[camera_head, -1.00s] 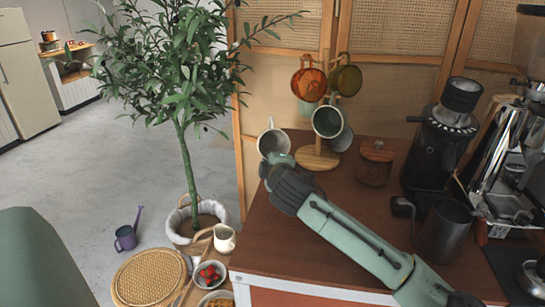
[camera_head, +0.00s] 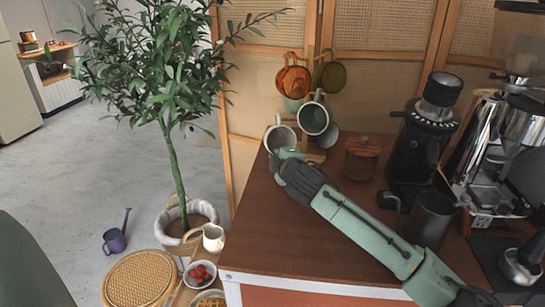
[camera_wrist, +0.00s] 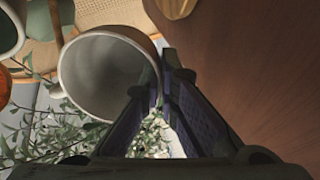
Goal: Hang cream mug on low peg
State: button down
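The cream mug (camera_head: 282,138) is at the far-left corner of the counter, its opening facing the head camera. My gripper (camera_head: 287,154) is at its lower side. In the wrist view the mug (camera_wrist: 105,72) lies tilted against the left finger, and the fingertips (camera_wrist: 165,72) come close together at its wall; the exact contact is hidden. The wooden mug stand (camera_head: 316,156) is just right of the mug, its lower part partly hidden. A wooden rod (camera_wrist: 56,20), perhaps a peg, shows left of the mug in the wrist view. I cannot make out the low peg in the head view.
An orange mug (camera_head: 293,80), an olive mug (camera_head: 333,76) and a dark green mug (camera_head: 314,118) hang on the stand. A potted tree (camera_head: 175,165) is left of the counter.

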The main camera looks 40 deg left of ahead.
jog(key=shift+w+d+f, duration=0.2)
jog(key=shift+w+d, duration=0.15)
jog(key=shift+w, duration=0.4)
jog(key=shift+w+d+f, duration=0.15)
jog(key=shift+w+d, duration=0.2)
jog(key=shift+w, duration=0.4)
jog(key=shift+f, duration=0.1)
jog(key=shift+d+f, duration=0.15)
jog(key=c, duration=1.7)
grip_release()
jog(key=shift+s, duration=0.1)
jog(key=shift+f, duration=0.1)
jog(key=v, duration=1.2)
